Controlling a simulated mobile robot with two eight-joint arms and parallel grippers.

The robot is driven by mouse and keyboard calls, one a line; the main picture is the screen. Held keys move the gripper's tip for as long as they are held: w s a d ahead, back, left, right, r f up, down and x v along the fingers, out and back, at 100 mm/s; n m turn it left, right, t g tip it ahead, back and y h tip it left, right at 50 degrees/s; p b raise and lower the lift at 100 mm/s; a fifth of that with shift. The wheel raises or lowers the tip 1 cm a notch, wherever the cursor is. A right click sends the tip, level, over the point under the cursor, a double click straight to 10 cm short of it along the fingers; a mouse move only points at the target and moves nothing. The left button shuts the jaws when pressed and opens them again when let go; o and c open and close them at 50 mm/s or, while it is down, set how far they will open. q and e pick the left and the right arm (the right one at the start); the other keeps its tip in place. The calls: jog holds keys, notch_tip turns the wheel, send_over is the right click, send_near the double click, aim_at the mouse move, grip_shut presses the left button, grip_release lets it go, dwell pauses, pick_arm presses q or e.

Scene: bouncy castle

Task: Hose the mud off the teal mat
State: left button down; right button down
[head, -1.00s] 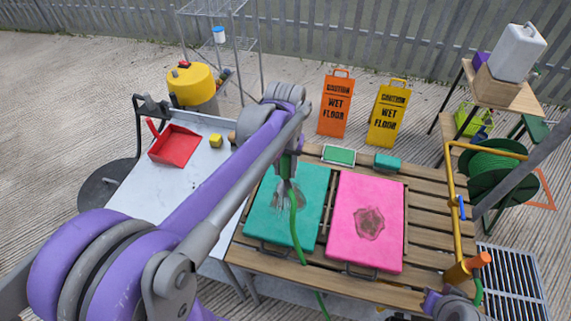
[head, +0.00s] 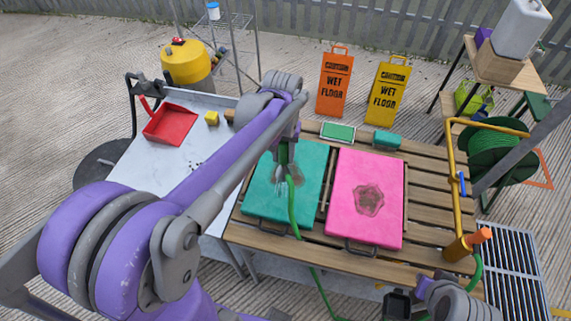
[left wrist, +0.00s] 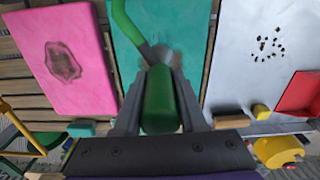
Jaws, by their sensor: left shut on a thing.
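The teal mat (head: 258,207) lies on the slatted wooden table, left of a pink mat (head: 352,172) with a dark mud patch at its middle. My left gripper (head: 284,160) is above the teal mat, shut on the green hose nozzle (left wrist: 160,108), with the green hose (head: 293,215) trailing down over the mat's front edge. A grey-brown smudge of mud (head: 297,174) shows beside the nozzle; the gripper and hose hide part of it. My right gripper (head: 398,304) shows partly at the bottom edge, and its jaws are unclear.
A white table (head: 132,178) at left holds a red dustpan (head: 171,124) and a yellow block (head: 212,118). A green sponge (head: 388,140) and a green-topped brush or pad (head: 338,132) lie behind the mats. A yellow pipe stand (head: 452,190) and hose reel (head: 497,155) stand at right.

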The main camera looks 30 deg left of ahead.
pick_arm(q)
jog(key=w+d, duration=0.2)
jog(key=w, duration=0.4)
jog(key=shift+w, duration=0.15)
dwell(0.6)
dwell(0.9)
jog(key=a, duration=0.1)
jog(key=w+a, duration=0.1)
jog(key=a, duration=0.1)
jog(key=w+a, duration=0.1)
jog(key=a, duration=0.1)
jog(key=shift+a, duration=0.15)
dwell(0.5)
jog(key=shift+s, duration=0.1)
dwell(0.8)
jog(key=shift+s+a+b, duration=0.1)
jog(key=shift+s+a, duration=0.1)
jog(key=shift+s, duration=0.7)
jog(key=shift+s+a+b, duration=0.1)
jog(key=shift+s+a, duration=0.1)
jog(key=shift+s, duration=0.7)
jog(key=shift+s+a+b, duration=0.1)
jog(key=shift+s+a, duration=0.1)
jog(key=shift+s, duration=0.7)
jog(key=shift+r, duration=0.1)
